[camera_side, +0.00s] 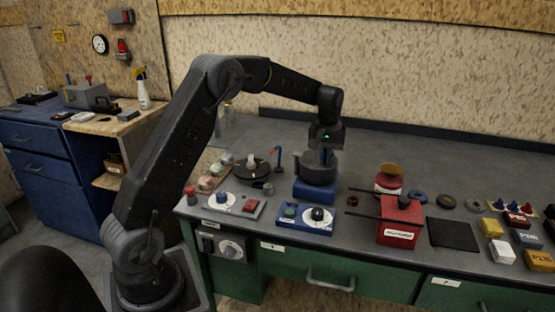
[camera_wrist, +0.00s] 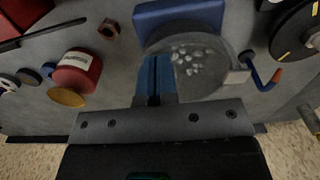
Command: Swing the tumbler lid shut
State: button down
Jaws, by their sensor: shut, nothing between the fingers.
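The tumbler is a grey round drum (camera_side: 318,172) on a blue base (camera_side: 315,191), near the middle of the bench in the side view. In the wrist view the drum (camera_wrist: 208,84) is open at the top, with pale stones (camera_wrist: 195,58) showing inside, and the blue base (camera_wrist: 180,14) lies beyond it. A light grey tab (camera_wrist: 238,77) sits at its right rim. I cannot clearly make out the lid. My gripper (camera_side: 325,157) points down at the drum, its blue fingers (camera_wrist: 154,62) shut and empty over the drum's left side. Contact cannot be told.
A blue hook with an orange tip (camera_wrist: 268,78) stands close to the drum. A dark disc (camera_side: 252,169) is to its left, a control box (camera_side: 304,218) in front.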

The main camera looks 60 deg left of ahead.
jog(key=shift+w, duration=0.15)
jog(key=shift+w+a, duration=0.45)
jog(key=shift+w, duration=0.3)
jog(key=shift+s+d, duration=0.1)
jog(key=shift+s+d, duration=0.45)
jog(key=shift+r, duration=3.55)
